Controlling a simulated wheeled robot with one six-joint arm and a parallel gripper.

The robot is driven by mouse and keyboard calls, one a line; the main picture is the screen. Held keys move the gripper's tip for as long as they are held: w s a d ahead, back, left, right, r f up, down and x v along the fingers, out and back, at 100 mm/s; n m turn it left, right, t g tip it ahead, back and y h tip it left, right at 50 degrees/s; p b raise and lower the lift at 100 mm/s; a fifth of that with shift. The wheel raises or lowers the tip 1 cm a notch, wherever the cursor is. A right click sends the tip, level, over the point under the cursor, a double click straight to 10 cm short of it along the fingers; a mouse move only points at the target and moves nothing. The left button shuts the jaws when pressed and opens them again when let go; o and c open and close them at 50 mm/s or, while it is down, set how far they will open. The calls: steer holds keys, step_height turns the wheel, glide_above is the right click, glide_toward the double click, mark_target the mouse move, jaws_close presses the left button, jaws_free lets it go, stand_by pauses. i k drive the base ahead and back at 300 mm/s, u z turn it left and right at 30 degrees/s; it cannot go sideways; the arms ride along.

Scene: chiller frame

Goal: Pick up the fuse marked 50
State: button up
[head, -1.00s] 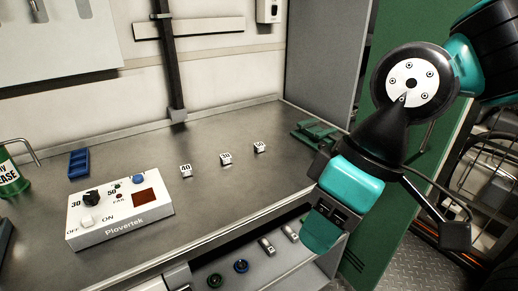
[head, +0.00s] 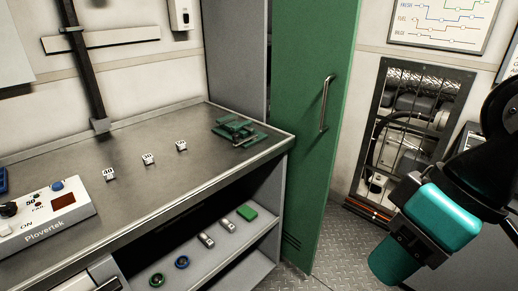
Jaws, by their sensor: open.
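Three small white blocks with dark number labels stand in a slanting row on the grey bench top (head: 70,190). The nearest block (head: 109,174) reads 40. The middle block (head: 149,159) looks like 30 or 50; its label is too small to be sure. The far block (head: 181,146) has a label I cannot read. My gripper (head: 414,241), with teal parts, is at the right, well away from the blocks and in front of the floor. It is open and I see nothing held in it.
A white Plovertek control box (head: 50,222) sits at the bench's left. Green parts (head: 238,130) lie at its right end. The shelf below (head: 215,265) holds two rings, two light cylinders and a green block. A green door (head: 318,120) stands open beside the bench. A pipe-filled frame (head: 410,135) is behind.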

mark_target(181, 145)
steer(key=z, duration=0.4)
steer(key=k, duration=0.6)
steer(key=z, duration=0.4)
steer(key=i, duration=1.3)
steer(key=u, duration=1)
steer(key=i, duration=0.8)
steer(key=u, duration=1.4)
steer(key=i, duration=0.5)
steer(key=u, duration=0.5)
